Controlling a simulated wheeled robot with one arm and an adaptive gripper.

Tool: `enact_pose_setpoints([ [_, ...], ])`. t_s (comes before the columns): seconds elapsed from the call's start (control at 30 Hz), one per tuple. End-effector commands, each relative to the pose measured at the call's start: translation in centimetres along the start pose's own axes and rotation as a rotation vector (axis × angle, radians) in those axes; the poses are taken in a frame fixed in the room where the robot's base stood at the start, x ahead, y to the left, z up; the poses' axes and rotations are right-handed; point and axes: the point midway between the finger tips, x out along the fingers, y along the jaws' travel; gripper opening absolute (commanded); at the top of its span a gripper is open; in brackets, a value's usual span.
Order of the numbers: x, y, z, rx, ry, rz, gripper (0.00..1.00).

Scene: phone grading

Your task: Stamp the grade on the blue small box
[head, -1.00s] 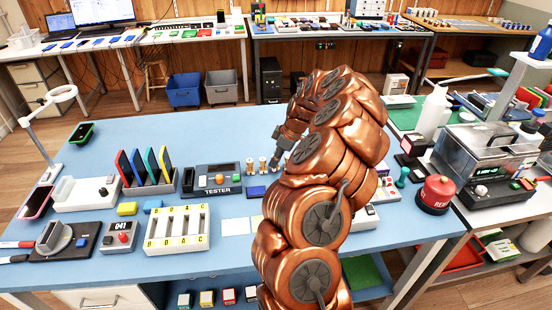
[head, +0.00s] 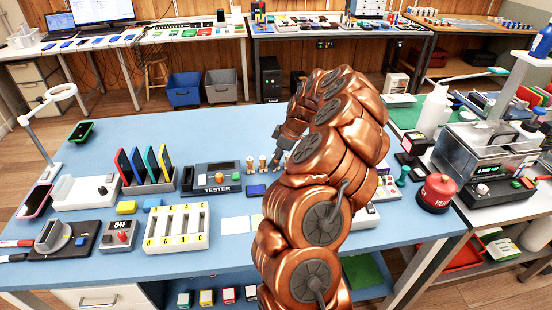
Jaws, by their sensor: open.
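Several small boxes stand in a row on the shelf under the blue table. The blue-marked small box (head: 251,293) is at the right end, partly hidden by my arm. Several wooden-handled stamps (head: 250,164) stand on the table behind a flat dark-blue pad (head: 256,191). My gripper (head: 280,156) is open beside the right-hand stamps, largely hidden behind my copper arm. I cannot tell whether it touches a stamp.
A tester (head: 218,178), a rack of coloured phones (head: 147,172) and a white slotted tray (head: 177,228) stand left of the stamps. Pale cards (head: 235,226) lie in front of the pad. A red canister (head: 437,192) stands to the right.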

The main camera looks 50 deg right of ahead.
Motion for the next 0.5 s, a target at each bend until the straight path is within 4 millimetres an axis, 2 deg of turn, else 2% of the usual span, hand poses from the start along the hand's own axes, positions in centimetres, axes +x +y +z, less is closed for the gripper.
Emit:
enact_pose_setpoints([
  [0.17, -1.9, 0.1, 0.0, 0.0, 0.001, 0.004, 0.53],
  [0.5, -8.4, 0.1, 0.0, 0.0, 0.001, 0.005, 0.53],
])
